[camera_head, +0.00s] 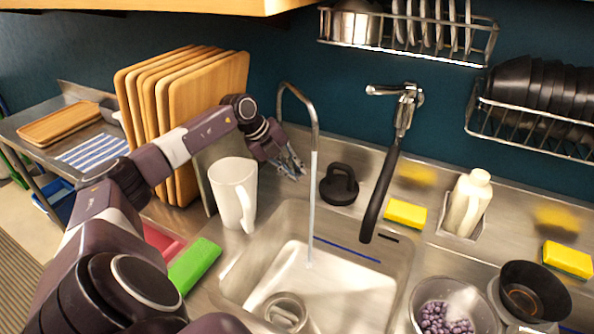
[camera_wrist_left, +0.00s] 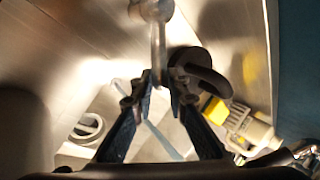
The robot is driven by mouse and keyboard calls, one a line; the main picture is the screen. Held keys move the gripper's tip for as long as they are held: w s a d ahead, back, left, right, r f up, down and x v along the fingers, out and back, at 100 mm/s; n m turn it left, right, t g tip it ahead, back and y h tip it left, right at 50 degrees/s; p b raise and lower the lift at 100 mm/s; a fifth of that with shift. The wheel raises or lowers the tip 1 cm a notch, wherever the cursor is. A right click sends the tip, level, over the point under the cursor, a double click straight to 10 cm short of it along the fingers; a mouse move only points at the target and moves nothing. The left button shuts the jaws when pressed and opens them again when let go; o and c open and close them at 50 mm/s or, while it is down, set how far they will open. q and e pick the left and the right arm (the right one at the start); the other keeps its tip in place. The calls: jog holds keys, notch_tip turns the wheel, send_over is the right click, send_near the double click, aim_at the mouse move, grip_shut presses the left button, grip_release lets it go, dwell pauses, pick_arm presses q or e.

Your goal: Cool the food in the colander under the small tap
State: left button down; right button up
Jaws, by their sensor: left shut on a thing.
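The small tap (camera_head: 315,135) is a thin metal gooseneck over the left part of the sink, with a thin pale stream falling from its mouth to the sink floor. My left gripper (camera_head: 291,168) is behind the sink's left side, by the tap's base. In the left wrist view its fingertips (camera_wrist_left: 160,88) are shut on a metal part of the small tap (camera_wrist_left: 158,45); which part is hard to tell. The colander (camera_head: 416,301), a grey bowl with purple beans (camera_head: 443,318), stands right of the sink, apart from the stream. My right gripper is not in view.
The sink (camera_head: 345,285) has a round drain piece (camera_head: 287,310). A white pitcher (camera_head: 234,190) and cutting boards (camera_head: 165,100) stand left. A black stopper (camera_head: 338,186), black-handled faucet (camera_head: 381,190), yellow sponge (camera_head: 405,214) and white bottle (camera_head: 467,203) line the back. A black bowl (camera_head: 535,290) is right.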

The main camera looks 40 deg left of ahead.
pick_arm(q)
jog(key=c, duration=1.9)
grip_release()
jog(key=shift+v, duration=3.8)
